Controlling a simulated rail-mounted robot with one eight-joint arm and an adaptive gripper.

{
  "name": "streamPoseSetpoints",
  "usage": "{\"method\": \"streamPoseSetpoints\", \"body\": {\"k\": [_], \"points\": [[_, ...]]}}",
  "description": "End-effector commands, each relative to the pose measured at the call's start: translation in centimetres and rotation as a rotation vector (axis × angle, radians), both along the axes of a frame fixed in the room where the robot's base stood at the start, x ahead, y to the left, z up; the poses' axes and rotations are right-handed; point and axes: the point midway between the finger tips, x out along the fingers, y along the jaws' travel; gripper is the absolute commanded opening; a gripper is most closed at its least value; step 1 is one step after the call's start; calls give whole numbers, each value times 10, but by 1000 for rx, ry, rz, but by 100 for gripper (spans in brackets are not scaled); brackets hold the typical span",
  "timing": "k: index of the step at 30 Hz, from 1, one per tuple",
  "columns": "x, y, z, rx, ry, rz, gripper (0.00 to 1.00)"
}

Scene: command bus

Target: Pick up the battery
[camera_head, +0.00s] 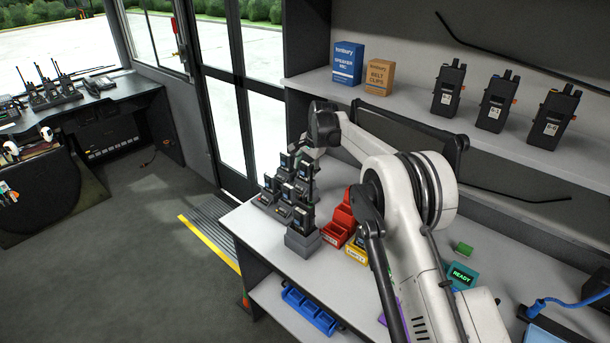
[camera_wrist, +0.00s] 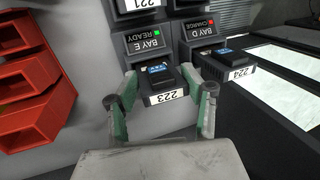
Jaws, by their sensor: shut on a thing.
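A black battery labelled 223 (camera_wrist: 166,97) is at the front of the charger bay marked BAY E READY (camera_wrist: 148,45), which shows a green light. My gripper (camera_wrist: 160,88) is shut on this battery, with one finger on each side of it. I cannot tell whether the battery is seated in the bay or raised from it. A second battery labelled 224 (camera_wrist: 232,72) sits in the bay marked BAY D CHARGE (camera_wrist: 199,30), with a red light. In the head view my arm reaches over the charger bays (camera_head: 287,191) on the counter; the fingertips are hidden there.
Red bins (camera_wrist: 32,95) stand left of the charger in the wrist view. Several radios (camera_head: 497,103) and two boxes stand on the shelf (camera_head: 415,118) above. A blue tray (camera_head: 309,309) is below.

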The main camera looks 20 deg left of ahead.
Motion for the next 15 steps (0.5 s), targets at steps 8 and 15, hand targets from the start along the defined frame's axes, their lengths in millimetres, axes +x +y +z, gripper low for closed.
{"method": "streamPoseSetpoints", "body": {"k": [8, 15], "points": [[0, 1, 4, 2, -2, 1, 2], [0, 2, 29, 2, -2, 1, 2]]}}
